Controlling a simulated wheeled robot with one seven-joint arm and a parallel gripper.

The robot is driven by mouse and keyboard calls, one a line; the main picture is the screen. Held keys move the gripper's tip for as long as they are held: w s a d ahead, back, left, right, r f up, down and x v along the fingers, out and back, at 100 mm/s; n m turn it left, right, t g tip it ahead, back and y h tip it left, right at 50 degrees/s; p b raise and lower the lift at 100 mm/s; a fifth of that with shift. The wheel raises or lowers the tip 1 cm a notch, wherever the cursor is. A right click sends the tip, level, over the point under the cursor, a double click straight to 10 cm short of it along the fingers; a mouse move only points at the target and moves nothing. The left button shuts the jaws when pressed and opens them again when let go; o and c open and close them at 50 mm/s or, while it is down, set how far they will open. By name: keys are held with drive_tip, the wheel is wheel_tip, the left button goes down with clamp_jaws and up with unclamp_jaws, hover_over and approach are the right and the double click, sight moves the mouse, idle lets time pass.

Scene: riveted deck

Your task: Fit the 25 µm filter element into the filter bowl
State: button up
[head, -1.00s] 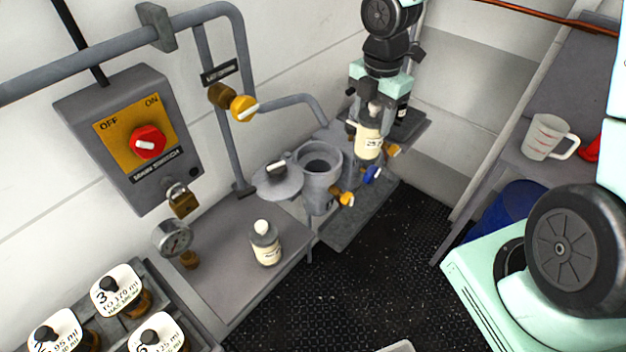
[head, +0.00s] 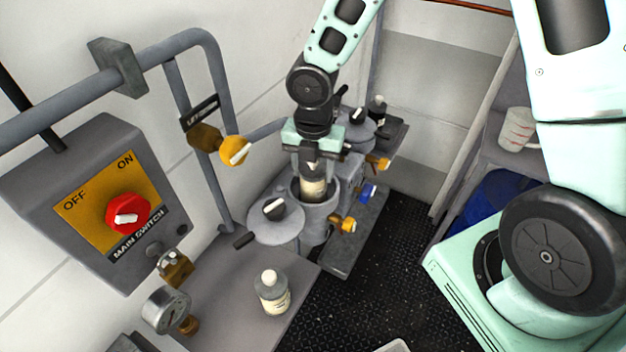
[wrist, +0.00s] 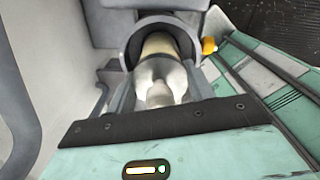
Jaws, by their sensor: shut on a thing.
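My gripper (head: 313,166) points down and is shut on a cream filter element (head: 313,188) with a grey top. The element is upright, with its lower part inside the mouth of the open grey filter bowl (head: 318,226). The label is too small to read. In the wrist view the element (wrist: 162,72) lies between my fingers and its far end is within the round bowl rim (wrist: 129,42). How deep it sits, and the bowl's bottom, are hidden.
Another lidded housing (head: 357,127) stands behind. A pressure gauge (head: 166,309), main switch box (head: 100,205) and pipes are at left.

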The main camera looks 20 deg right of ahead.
sight(313, 183)
drive_tip(key=shift+f, duration=1.7)
drive_tip(key=shift+f, duration=0.1)
drive_tip(key=shift+f+b, duration=0.4)
drive_tip(key=shift+f, duration=0.1)
drive_tip(key=o, duration=1.1)
drive_tip(key=shift+c, duration=0.2)
drive_tip(key=shift+r, duration=0.15)
